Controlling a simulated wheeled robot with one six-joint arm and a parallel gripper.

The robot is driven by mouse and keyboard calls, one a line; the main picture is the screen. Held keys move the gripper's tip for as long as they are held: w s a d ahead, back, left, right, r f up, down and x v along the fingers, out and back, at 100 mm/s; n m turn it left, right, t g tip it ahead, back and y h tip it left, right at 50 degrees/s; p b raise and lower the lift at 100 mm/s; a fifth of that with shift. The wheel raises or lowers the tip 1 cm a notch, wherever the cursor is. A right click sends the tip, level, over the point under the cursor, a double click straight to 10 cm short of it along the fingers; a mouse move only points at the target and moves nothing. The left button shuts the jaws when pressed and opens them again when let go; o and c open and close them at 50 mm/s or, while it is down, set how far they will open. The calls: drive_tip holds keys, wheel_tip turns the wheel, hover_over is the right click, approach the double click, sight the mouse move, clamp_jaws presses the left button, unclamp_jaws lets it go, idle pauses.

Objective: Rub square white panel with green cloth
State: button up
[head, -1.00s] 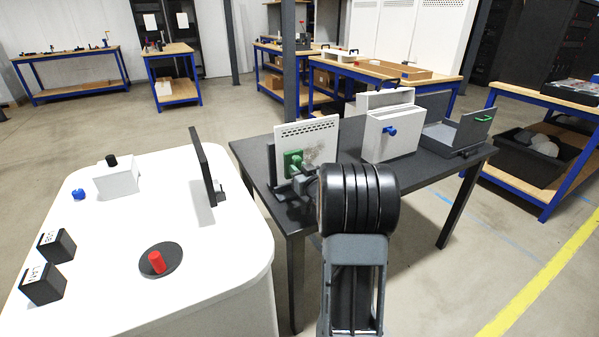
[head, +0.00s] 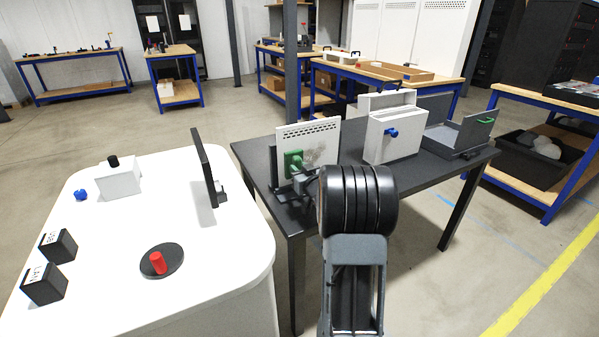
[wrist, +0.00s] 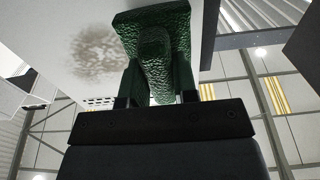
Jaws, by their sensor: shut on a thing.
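The square white panel (head: 324,138) stands upright on the dark table, with a row of slots along its top and a grey smudge on its face. The smudge also shows in the wrist view on the panel (wrist: 75,20). My gripper (head: 298,176) is shut on the green cloth (head: 292,160), at the left part of the panel. In the wrist view the textured green cloth (wrist: 155,45) sits between the fingers, against or very near the panel face, beside the smudge. My arm hides the panel's lower right part.
On the dark table (head: 262,158), a white box (head: 392,140) with a blue knob and a grey tray (head: 455,138) with a green handle stand to the right. A white table (head: 120,230) at left holds a black upright panel (head: 204,165), a red-knobbed disc and small boxes.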

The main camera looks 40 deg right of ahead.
drive_tip(key=shift+w, duration=0.5)
drive_tip(key=shift+d, duration=0.15)
drive_tip(key=shift+s+d+r+p, duration=0.1)
drive_tip(key=shift+s+d+p, duration=0.4)
drive_tip(key=shift+d, duration=1.85)
drive_tip(key=shift+s+d+f+p, duration=0.15)
drive_tip(key=shift+d+p, duration=0.7)
drive_tip(key=shift+d, duration=1.55)
drive_tip(key=shift+s+d+r+p, duration=0.15)
drive_tip(key=shift+s+d+p, duration=0.35)
drive_tip(key=shift+d, duration=1.85)
drive_tip(key=shift+w+a, duration=0.1)
drive_tip(key=shift+w, duration=0.1)
drive_tip(key=shift+w+a+b, duration=0.15)
drive_tip(key=shift+a+b, duration=0.2)
drive_tip(key=shift+a, duration=1.4)
drive_tip(key=shift+a, duration=0.1)
